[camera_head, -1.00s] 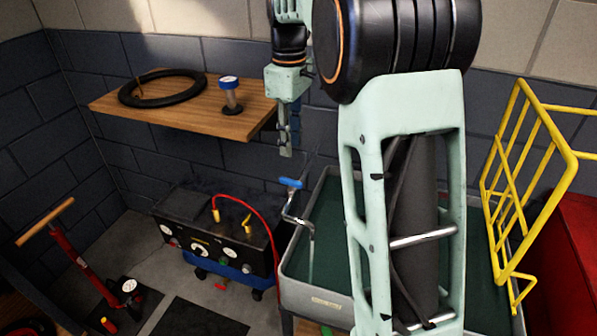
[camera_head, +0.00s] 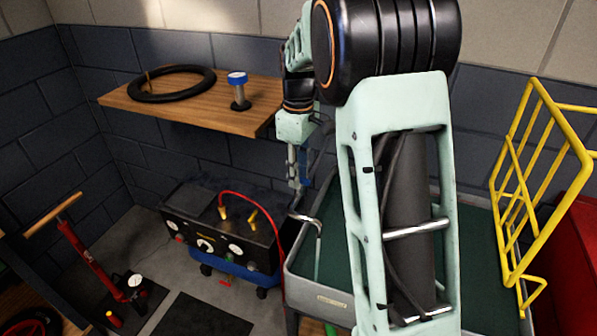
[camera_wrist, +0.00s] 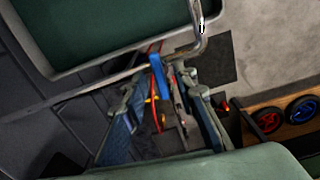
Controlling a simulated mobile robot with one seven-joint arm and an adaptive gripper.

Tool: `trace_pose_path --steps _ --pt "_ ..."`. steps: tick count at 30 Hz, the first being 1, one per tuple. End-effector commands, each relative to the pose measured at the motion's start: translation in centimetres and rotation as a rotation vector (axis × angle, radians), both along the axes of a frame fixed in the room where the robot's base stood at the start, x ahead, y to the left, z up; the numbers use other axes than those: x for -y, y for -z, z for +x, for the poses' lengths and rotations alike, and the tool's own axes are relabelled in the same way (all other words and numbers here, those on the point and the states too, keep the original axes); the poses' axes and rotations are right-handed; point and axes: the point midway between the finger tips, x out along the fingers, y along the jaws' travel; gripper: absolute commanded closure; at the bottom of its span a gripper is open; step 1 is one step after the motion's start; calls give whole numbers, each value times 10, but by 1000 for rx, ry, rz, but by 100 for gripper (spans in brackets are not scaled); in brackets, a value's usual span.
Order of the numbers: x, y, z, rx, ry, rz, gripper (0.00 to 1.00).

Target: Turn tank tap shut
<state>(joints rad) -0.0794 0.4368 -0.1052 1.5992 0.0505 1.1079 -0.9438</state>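The tank tap has a bent chrome spout (camera_head: 308,220) over the left side of the grey tank (camera_head: 318,291) in the head view. Its blue lever (camera_wrist: 156,66) shows in the wrist view, on the pipe between my two fingers, with the spout (camera_wrist: 198,22) above right. My gripper (camera_head: 298,183) points down at the tap in the head view, where it and my arm hide the lever. In the wrist view my gripper (camera_wrist: 160,88) is open, one finger on each side of the lever. I cannot tell whether either finger touches it.
A wooden shelf (camera_head: 190,118) with a tyre (camera_head: 172,97) is left of my gripper. A black and blue compressor (camera_head: 226,255) with a red hose stands below. A yellow rack (camera_head: 532,185) stands at the right. A red floor pump (camera_head: 92,262) is at the left.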

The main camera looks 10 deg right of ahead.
Motion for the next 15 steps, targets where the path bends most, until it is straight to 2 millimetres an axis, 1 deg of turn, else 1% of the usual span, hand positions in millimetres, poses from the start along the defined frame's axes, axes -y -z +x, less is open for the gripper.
trace_pose_path --steps 1,6,8,15 --pt "0 0 0 0 0 0 76" --pt "0 0 0 0 0 0 95" --pt "0 0 0 0 0 0 100" --pt "0 -1 0 0 3 0 100"
